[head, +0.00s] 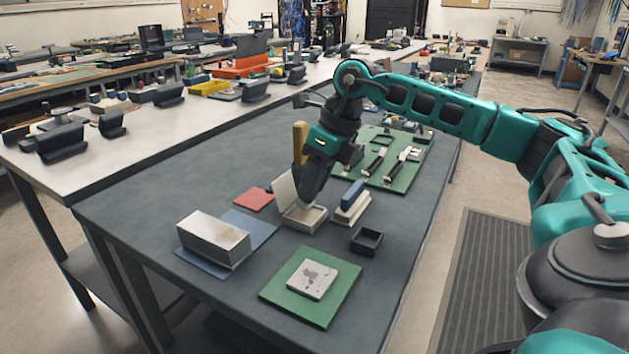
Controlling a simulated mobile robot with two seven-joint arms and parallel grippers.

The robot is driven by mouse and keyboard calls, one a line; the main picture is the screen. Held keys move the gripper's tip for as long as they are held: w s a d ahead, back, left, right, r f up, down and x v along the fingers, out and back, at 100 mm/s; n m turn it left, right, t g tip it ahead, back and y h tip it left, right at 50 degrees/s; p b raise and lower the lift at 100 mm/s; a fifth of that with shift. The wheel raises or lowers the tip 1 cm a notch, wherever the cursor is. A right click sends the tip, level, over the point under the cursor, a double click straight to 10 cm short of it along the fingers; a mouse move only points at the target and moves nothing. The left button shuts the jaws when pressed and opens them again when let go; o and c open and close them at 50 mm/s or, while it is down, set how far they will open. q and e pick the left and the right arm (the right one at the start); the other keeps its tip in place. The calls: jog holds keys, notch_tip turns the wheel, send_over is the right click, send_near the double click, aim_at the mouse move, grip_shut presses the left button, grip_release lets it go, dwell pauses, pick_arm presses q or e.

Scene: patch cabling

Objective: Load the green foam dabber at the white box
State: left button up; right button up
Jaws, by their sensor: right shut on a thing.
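The white box (307,218) is a shallow, off-white open box on the dark table, with its lid (283,187) raised on the left side. My right gripper (307,200) points down over the box, its fingertips at or just inside the opening. It is shut on the dabber, most of which the fingers hide. A tan upright piece (299,145) shows beside the gripper and looks like the dabber's handle. No green foam shows, and I cannot tell whether it touches the box floor. My left gripper is not in view.
A blue-topped white block (351,203) stands close right of the box. Nearby are a small black tray (366,241), a red mat (254,199), a metal block (213,240) on a blue mat, and a grey plate (312,279) on a green mat. A green tool mat (403,178) lies behind.

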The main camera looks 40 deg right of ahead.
notch_tip(320, 180, up, 3)
jog(key=shift+f+p, duration=0.2)
jog(key=shift+p, duration=0.7)
notch_tip(320, 180, up, 2)
jog(key=shift+p, duration=0.9)
jog(key=shift+r, duration=0.25)
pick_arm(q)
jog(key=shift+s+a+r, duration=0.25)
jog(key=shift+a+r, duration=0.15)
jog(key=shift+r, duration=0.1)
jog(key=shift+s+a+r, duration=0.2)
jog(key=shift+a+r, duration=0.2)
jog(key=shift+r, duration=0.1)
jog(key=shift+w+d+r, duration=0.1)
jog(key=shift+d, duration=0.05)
